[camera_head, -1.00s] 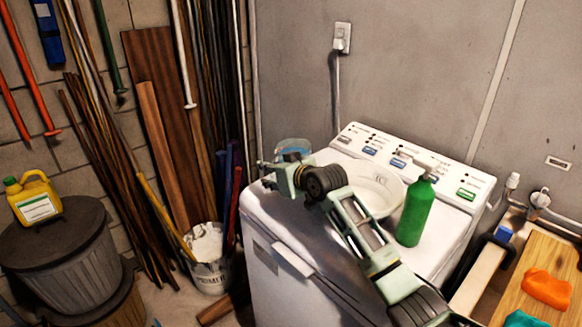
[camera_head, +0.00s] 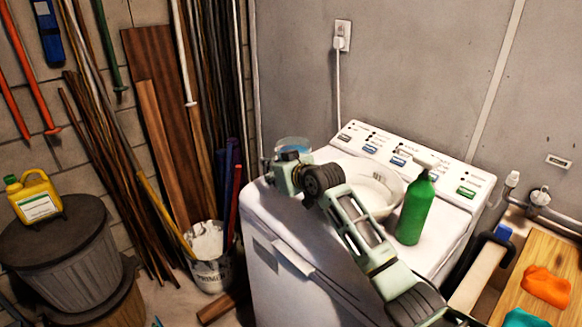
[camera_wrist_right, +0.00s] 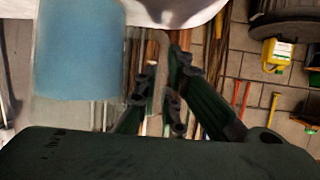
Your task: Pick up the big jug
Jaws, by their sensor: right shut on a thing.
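The big jug (camera_head: 294,145), clear with blue contents, is at the back left of the white washing machine top, partly hidden behind my right gripper (camera_head: 280,172). In the right wrist view the jug (camera_wrist_right: 78,55) fills the upper left, looking blurred and blue. Its pale handle (camera_wrist_right: 160,62) runs down between the fingers of my right gripper (camera_wrist_right: 165,90), which is shut on it. Whether the jug touches the machine top is hard to tell. My left gripper is not in view.
A green bottle (camera_head: 415,208) stands on the washing machine (camera_head: 262,225), close to my right arm. A white bowl (camera_head: 378,190) lies behind that arm. A yellow jug (camera_head: 35,197) sits on a lidded bin (camera_head: 55,245) at left.

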